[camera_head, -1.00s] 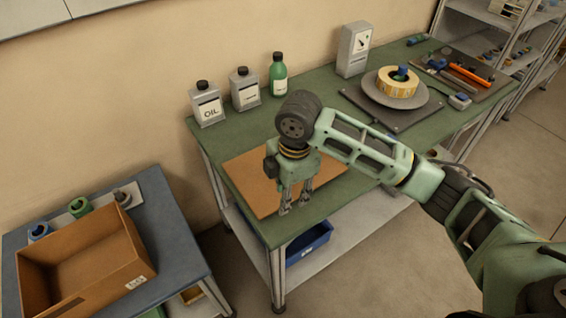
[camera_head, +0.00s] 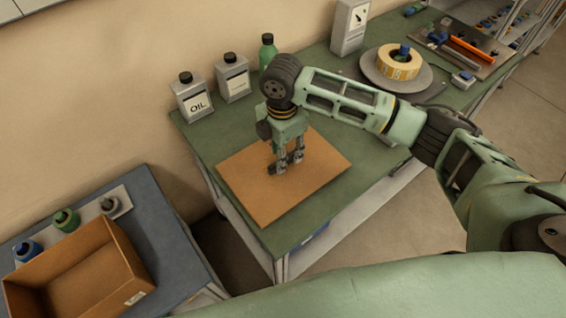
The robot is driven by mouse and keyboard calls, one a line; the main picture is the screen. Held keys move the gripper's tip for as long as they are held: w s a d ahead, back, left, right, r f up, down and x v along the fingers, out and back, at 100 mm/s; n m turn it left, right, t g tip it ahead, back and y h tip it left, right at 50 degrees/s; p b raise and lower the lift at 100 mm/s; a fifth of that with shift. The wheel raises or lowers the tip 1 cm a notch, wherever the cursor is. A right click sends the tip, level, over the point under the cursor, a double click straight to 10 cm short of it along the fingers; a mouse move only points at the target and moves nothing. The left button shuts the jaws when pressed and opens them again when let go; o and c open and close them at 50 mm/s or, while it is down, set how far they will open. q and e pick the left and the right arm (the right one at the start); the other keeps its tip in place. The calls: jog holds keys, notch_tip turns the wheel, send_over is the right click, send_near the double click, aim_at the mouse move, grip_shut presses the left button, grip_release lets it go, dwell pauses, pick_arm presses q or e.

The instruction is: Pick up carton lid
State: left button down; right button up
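The carton lid, a flat brown square (camera_head: 320,176), lies on the green workbench (camera_head: 330,212) near its left end. My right gripper (camera_head: 286,164) points down over the middle of the lid. Its fingers look apart with nothing between them. I cannot tell whether the fingertips touch the lid. The wrist and fingers hide a small part of the lid. The open brown carton (camera_head: 126,255) stands on the blue side table at the lower left, and looks empty. My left gripper is not in view.
An oil can (camera_head: 193,98), a grey can (camera_head: 233,77) and a green bottle (camera_head: 267,51) stand along the wall. A tape reel (camera_head: 399,66) sits on a round plate further right.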

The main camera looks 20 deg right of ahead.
notch_tip(320, 180, down, 2)
jog(key=shift+w+a+f, duration=0.1)
jog(key=shift+w+f, duration=0.05)
jog(key=shift+f, duration=0.35)
jog(key=shift+c, duration=0.5)
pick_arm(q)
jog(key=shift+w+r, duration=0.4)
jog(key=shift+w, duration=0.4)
pick_arm(e)
grip_shut()
